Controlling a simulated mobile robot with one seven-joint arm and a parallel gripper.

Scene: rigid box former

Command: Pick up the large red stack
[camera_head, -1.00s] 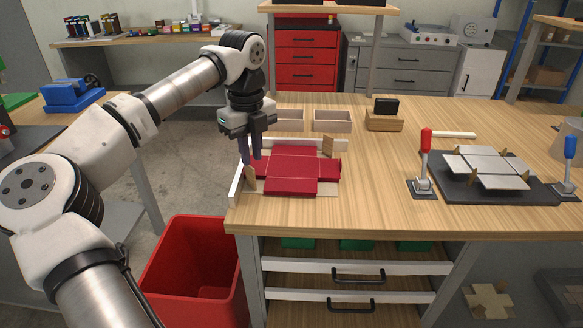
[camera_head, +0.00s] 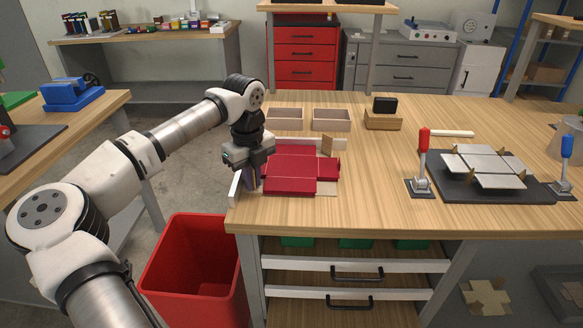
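The large red stack (camera_head: 289,185) lies flat on the workbench near its front left corner. It is made of dark red cross-shaped sheets with fold panels. It sits on a pale tan sheet or base, beside low white rails. My gripper (camera_head: 251,182) is at the left edge of the stack, pointing down, with its fingers low beside the left panel. The arm hides part of the stack's left side. The fingers overlap in this view, so their opening and any contact with the stack are unclear.
A white rail (camera_head: 235,187) and a tan upright tab (camera_head: 328,145) border the stack. Two open wooden boxes (camera_head: 331,120) stand behind. A dark fixture (camera_head: 478,187) with grey panels and toggle clamps (camera_head: 421,182) is at right. A red bin (camera_head: 193,270) stands below left. The bench centre is clear.

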